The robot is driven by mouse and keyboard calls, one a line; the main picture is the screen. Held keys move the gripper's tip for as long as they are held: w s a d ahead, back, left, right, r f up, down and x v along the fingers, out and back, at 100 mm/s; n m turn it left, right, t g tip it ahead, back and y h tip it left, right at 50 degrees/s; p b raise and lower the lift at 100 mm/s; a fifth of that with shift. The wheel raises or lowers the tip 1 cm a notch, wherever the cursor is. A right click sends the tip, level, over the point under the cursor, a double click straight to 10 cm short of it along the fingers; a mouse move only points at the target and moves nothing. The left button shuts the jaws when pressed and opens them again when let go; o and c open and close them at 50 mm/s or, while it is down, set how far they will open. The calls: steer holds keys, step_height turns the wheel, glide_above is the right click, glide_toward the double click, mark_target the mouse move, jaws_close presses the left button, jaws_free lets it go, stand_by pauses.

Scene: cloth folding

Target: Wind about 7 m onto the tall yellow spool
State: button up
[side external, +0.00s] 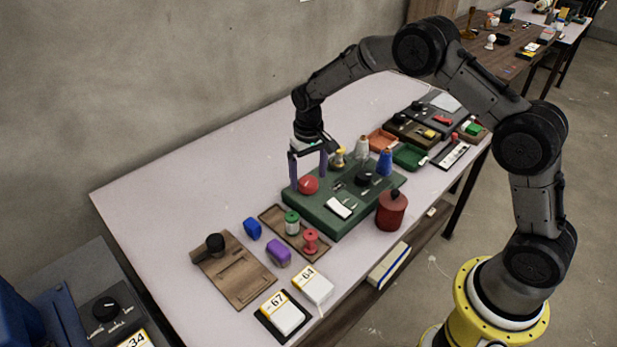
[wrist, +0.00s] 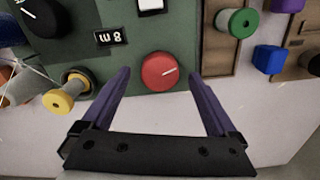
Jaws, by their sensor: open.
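The yellow spool (side external: 340,157) sits at the back edge of the green winding unit (side external: 325,223). In the wrist view the spool (wrist: 63,98) is at the left, its round yellow end facing the camera; how much is wound on it I cannot tell. A small dark display (wrist: 110,37), upside down in that view, seems to read 8 m.
White (side external: 362,148) and blue (side external: 385,162) cones stand behind the unit's black dial (side external: 365,178). A white switch (side external: 339,208) is at its front. A red lidded pot (side external: 391,211) stands close on the right. Green (side external: 292,223) and pink-red (side external: 311,241) spools stand on a brown tray.

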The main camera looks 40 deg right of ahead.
mark_target(308, 181)
steer(key=shift+f, duration=0.6)
steer(key=c, duration=1.3)
steer(key=shift+n, duration=0.9)
steer(key=shift+c, duration=0.4)
steer(key=o, duration=1.4)
steer(key=shift+r, duration=0.15)
step_height(308, 181, up, 14)
steer(key=shift+f, duration=0.2)
